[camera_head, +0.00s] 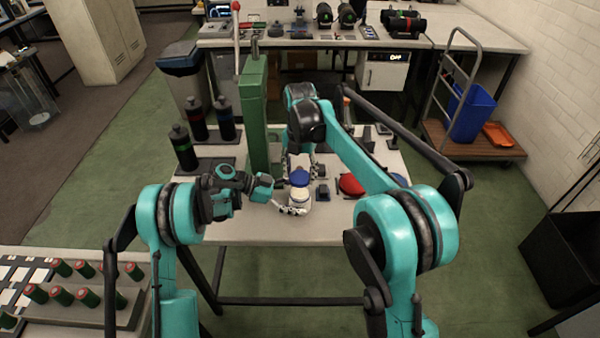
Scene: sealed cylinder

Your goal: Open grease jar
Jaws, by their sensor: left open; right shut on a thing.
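A small white jar (299,195), which I take as the grease jar, stands on the table near its front edge. A blue lid (300,178) shows directly at its top; I cannot tell whether it is loose. My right gripper (299,168) comes down from behind and above and is shut on the blue lid, though its fingertips are small and partly hidden. My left gripper (285,202) comes in from the left, low beside the white jar. It is open, with a pale finger in front of the jar; its other finger is hard to make out.
A green press column (255,115) stands behind left on the table (240,228). Several dark bottles (183,147) stand at the table's left. A red disc (351,185) and small dark items lie right of the jar. The table's front left strip is clear.

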